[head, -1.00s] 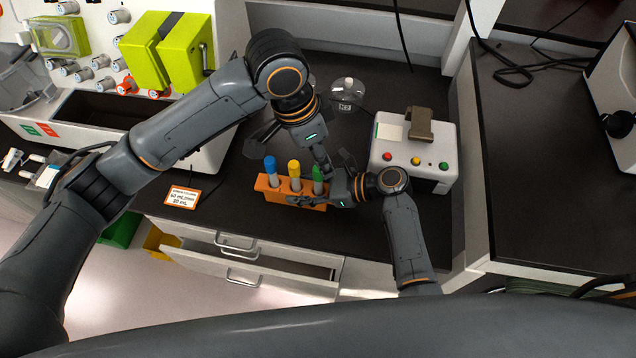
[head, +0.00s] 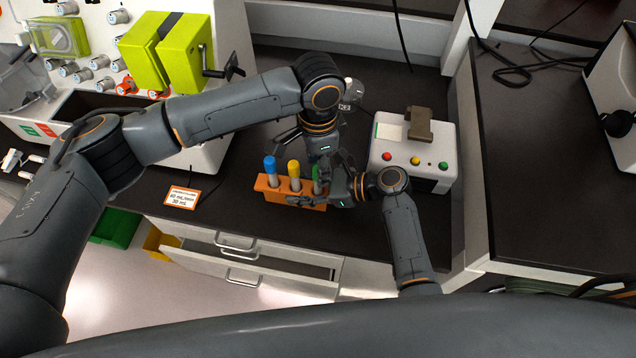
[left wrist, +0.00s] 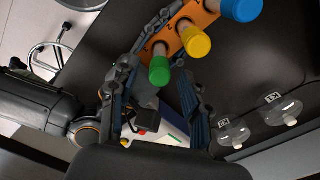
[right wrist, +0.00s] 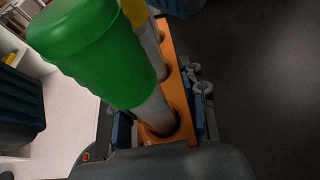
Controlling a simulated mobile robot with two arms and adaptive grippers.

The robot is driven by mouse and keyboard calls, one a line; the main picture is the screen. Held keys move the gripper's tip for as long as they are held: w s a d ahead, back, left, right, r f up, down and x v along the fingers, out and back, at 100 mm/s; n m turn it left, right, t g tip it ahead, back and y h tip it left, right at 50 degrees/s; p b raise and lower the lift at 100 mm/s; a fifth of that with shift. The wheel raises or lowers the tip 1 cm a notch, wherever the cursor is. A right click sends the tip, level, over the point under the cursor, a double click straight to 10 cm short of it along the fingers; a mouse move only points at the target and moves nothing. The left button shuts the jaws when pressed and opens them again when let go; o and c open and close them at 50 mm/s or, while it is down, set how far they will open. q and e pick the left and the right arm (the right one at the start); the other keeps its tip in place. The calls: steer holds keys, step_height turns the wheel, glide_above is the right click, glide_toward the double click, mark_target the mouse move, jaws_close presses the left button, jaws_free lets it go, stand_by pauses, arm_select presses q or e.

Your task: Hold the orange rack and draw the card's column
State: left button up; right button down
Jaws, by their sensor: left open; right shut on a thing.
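The orange rack (head: 272,193) stands on the dark bench near its front edge. It holds three tubes: blue-capped (head: 270,165), yellow-capped (head: 294,169) and green-capped (head: 317,174). My right gripper (right wrist: 160,125) is shut on the rack's end by the green-capped tube. My left gripper (left wrist: 160,95) is open above the rack's right end. In the left wrist view the green cap (left wrist: 159,70) lies between its spread fingers, apparently not gripped. The card (head: 181,198) lies left of the rack; its print seems to read 60 mL/min and 30 mL.
A white box with coloured buttons (head: 440,178) stands right of my grippers. Clear round pieces with labels (left wrist: 286,108) lie behind the rack. A drawer (head: 250,262) is partly open below the bench edge.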

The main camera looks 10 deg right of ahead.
arm_select(q)
steer(key=shift+f, duration=0.95)
jaws_close()
